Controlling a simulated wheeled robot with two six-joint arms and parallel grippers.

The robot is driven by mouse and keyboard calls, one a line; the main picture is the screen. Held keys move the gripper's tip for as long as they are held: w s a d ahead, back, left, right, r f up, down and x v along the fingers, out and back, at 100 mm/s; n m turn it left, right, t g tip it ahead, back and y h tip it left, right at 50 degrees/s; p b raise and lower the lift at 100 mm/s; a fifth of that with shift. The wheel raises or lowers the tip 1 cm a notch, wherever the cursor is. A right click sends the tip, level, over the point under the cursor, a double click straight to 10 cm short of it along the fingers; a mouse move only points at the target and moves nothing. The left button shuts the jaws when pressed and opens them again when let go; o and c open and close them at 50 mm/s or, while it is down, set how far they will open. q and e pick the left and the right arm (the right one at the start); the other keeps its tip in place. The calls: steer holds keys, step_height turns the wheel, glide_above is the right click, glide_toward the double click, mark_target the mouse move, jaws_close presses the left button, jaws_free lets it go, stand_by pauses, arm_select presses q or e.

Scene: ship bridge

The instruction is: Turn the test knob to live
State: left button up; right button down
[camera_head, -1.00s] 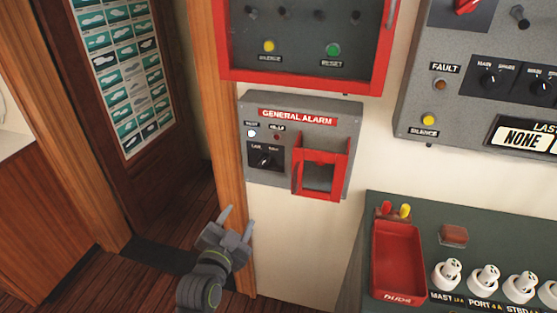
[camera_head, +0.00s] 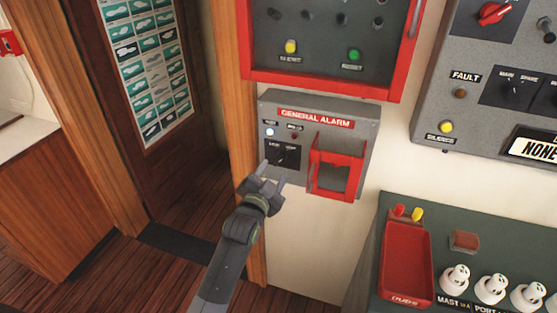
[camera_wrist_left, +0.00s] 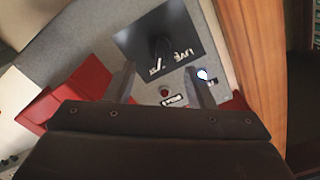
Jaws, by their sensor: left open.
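The test knob (camera_head: 283,155) is a black rotary knob on a black plate at the lower left of the grey general alarm box (camera_head: 362,118). In the left wrist view the knob (camera_wrist_left: 161,48) stands between and beyond the fingers, on its plate with the "LIVE" label. My left gripper (camera_head: 273,172) is open just below the knob, its fingertips pointing up at the plate. The same gripper shows in the left wrist view (camera_wrist_left: 160,85), with nothing between its fingers. Contact with the knob cannot be made out. My right gripper is not in view.
A red guard frame (camera_head: 336,170) projects from the box right of the knob. A red-framed cabinet (camera_head: 320,88) hangs just above. A console with a red tray (camera_head: 407,265) stands lower right. A wooden post (camera_head: 250,215) runs along the left.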

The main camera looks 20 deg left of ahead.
mark_target(279, 162)
arm_select(q)
steer(key=w, duration=0.4)
steer(key=shift+w+d, duration=0.1)
steer(key=shift+w, duration=0.7)
steer(key=shift+c, duration=0.4)
steer(key=c, duration=0.9)
